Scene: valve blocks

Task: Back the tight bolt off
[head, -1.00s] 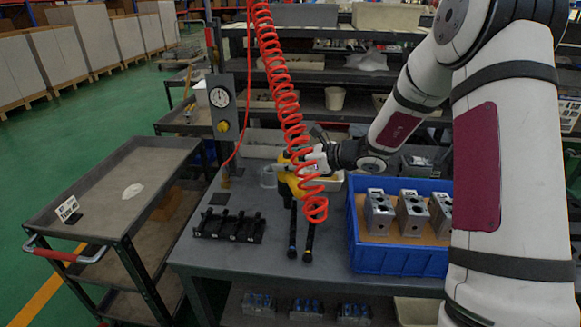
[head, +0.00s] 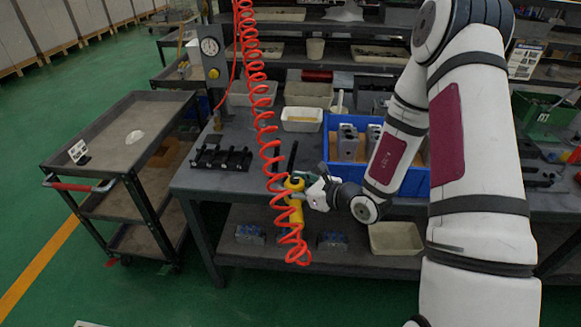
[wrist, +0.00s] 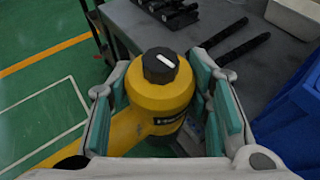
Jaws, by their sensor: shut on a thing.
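My gripper (head: 300,186) is shut on a yellow tool (head: 297,213), which hangs in front of the grey workbench's front edge. In the wrist view the tool (wrist: 162,95) shows a black knob on top, with green-padded fingers on both sides. Grey metal valve blocks (head: 348,142) stand in a blue crate (head: 410,185) on the bench, partly hidden by my arm. I cannot make out the tight bolt in either view. The tool's lower end is partly hidden by the red coiled hose.
The red coiled hose (head: 262,105) hangs close in front of the tool. A black rack (head: 222,158) and two black rods, clear in the wrist view (wrist: 243,47), lie on the bench. A cart (head: 118,125) stands left; green floor (head: 60,285) is free in front.

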